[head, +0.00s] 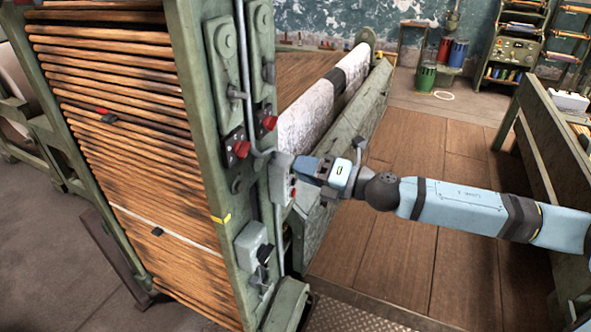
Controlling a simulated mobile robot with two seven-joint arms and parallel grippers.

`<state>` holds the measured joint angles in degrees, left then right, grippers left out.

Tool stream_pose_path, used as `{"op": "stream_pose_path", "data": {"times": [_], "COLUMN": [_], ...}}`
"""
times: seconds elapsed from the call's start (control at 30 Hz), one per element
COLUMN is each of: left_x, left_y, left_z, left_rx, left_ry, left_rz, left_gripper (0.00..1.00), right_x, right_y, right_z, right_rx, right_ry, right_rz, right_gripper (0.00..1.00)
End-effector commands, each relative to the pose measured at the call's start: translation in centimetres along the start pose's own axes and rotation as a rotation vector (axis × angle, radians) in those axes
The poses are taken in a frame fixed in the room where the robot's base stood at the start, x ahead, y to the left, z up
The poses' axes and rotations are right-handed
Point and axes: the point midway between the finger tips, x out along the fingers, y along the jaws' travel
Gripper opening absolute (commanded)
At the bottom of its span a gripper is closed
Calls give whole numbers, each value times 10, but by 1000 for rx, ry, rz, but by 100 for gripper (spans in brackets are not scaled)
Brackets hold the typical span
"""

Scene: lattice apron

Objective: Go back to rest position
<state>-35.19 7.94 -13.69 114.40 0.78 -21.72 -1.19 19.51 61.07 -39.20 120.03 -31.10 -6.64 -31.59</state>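My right arm comes in from the right side of the head view. My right gripper (306,170) is at the edge of the green machine frame (208,130), at a small grey switch box (281,180) with red buttons. Its fingertips are close to the box; I cannot tell whether they touch it. The fingers are too small and overlapped to show whether they are open or shut. My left gripper and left arm are not in view.
A slatted wooden apron (125,130) fills the machine frame on the left. Red knobs (268,122) and a lower grey box (252,247) stick out from the frame. A white roll (310,115) lies behind. Wooden floor (400,265) is open below my arm. A green bench (560,140) stands right.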

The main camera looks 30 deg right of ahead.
Motion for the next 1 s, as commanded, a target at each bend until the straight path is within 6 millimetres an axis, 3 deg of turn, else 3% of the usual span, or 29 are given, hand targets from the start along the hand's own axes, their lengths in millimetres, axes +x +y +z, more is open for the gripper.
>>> {"op": "stream_pose_path", "data": {"times": [0.57,0.67,0.77,1.0], "left_x": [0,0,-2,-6], "left_y": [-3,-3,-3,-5], "left_z": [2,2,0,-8], "left_rx": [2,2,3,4], "left_ry": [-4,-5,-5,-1], "left_rz": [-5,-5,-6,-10], "left_gripper": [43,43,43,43], "right_x": [0,4,5,-18], "right_y": [-2,-12,-31,-91], "right_z": [-5,-24,-58,-162], "right_rx": [31,158,396,1122], "right_ry": [-3,-17,-49,-224], "right_rz": [-2,-10,-33,-152], "right_gripper": [39,39,39,39]}}
